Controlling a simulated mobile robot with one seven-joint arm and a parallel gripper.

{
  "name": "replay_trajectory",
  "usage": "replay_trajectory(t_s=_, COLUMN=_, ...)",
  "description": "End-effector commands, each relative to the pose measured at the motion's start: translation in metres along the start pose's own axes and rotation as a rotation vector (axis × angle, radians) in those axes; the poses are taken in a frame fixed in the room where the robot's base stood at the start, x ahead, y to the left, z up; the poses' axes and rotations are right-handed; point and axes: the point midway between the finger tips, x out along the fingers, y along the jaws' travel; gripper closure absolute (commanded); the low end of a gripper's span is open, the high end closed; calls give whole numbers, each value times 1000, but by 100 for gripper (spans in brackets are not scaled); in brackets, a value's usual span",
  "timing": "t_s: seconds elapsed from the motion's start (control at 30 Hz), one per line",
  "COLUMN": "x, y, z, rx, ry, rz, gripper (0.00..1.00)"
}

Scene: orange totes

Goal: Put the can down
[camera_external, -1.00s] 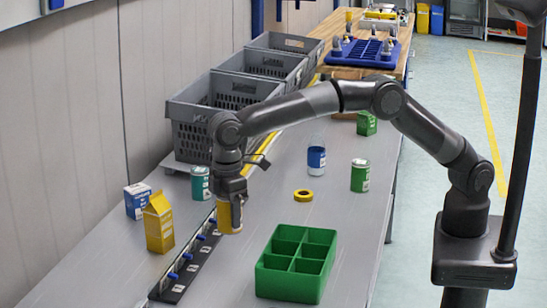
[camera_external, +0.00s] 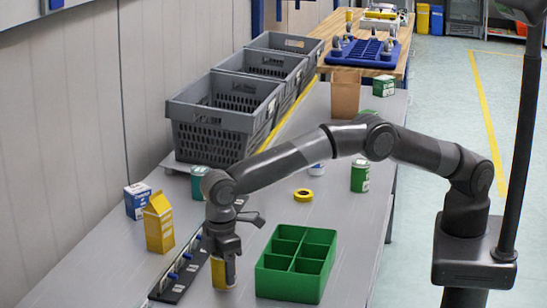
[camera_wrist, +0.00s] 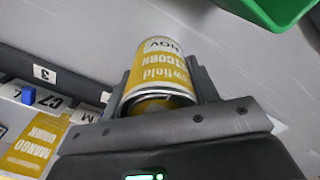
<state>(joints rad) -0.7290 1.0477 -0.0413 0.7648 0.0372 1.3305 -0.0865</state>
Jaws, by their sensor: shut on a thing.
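A yellow can (camera_external: 219,279) with a white-and-yellow label is held between the fingers of my gripper (camera_external: 223,262). In the wrist view the can (camera_wrist: 160,68) sits between both fingers, its label reading partly "NOV" and "CORN". The can is upright, at or very near the grey tabletop, just left of the green divided crate. I cannot tell whether its base touches the table. The gripper hides its upper part in the external view.
The green crate (camera_external: 262,280) stands close on the right. A black strip with blue knobs (camera_external: 167,290) and a yellow carton (camera_external: 158,228) are on the left. A blue-white box (camera_external: 137,201), a teal can (camera_external: 200,183), a green can (camera_external: 360,176) and a yellow tape roll (camera_external: 303,195) stand farther back.

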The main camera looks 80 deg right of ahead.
Motion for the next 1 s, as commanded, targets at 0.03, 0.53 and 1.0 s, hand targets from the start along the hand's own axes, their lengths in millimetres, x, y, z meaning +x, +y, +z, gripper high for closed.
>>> replay_trajectory(t_s=0.03, x=-1, y=0, z=0, rx=0, ry=3, rz=0, gripper=79)
replay_trajectory(t_s=0.53, x=2, y=0, z=0, rx=0, ry=1, rz=0, gripper=29)
replay_trajectory(t_s=1.0, x=-14, y=0, z=-1, rx=0, ry=5, rz=0, gripper=24)
